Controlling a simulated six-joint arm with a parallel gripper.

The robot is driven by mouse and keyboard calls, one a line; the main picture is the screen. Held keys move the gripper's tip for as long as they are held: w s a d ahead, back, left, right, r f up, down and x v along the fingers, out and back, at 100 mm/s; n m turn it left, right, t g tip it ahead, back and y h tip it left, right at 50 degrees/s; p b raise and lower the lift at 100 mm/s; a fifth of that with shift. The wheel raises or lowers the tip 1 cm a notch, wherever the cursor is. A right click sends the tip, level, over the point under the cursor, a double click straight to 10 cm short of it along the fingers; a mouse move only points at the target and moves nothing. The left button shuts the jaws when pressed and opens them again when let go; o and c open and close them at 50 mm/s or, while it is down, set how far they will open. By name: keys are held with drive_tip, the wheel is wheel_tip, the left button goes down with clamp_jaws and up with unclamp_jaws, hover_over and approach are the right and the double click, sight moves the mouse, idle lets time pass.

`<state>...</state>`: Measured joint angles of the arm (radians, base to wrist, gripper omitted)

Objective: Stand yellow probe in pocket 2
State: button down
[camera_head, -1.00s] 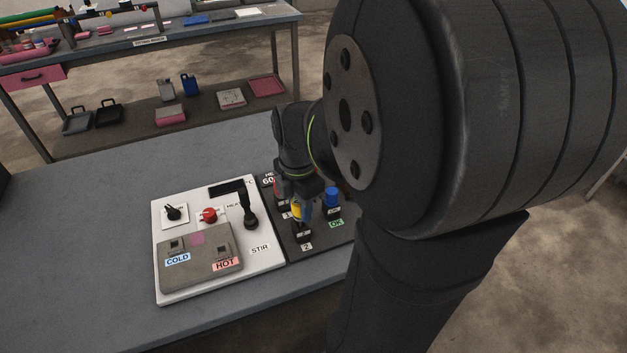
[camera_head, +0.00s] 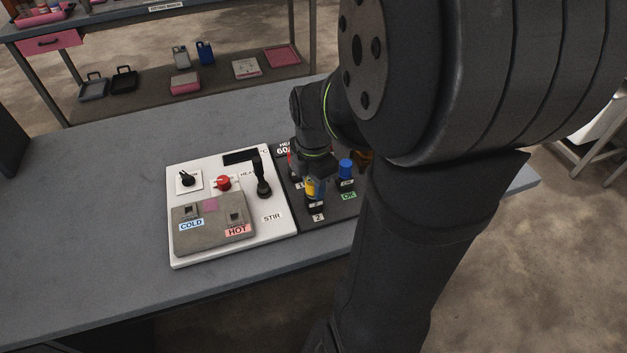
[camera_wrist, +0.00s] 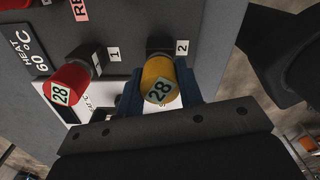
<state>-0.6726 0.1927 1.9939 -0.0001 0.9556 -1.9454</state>
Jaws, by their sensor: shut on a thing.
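The yellow probe (camera_head: 312,188) is upright at pocket 2 (camera_head: 316,207), a black block with a "2" label on the dark panel.
A red probe (camera_wrist: 68,84), also marked 28, stands at pocket 1 (camera_wrist: 86,58) beside the yellow one. A blue-topped probe (camera_head: 346,168) stands by the OK label. A white stirring unit (camera_head: 182,246) with a black lever (camera_head: 263,185) is close left.

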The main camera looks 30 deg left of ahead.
drive_tip(key=c, duration=0.9)
unclamp_jaws()
drive_tip(key=shift+r, duration=0.15)
drive_tip(key=shift+r, duration=2.4)
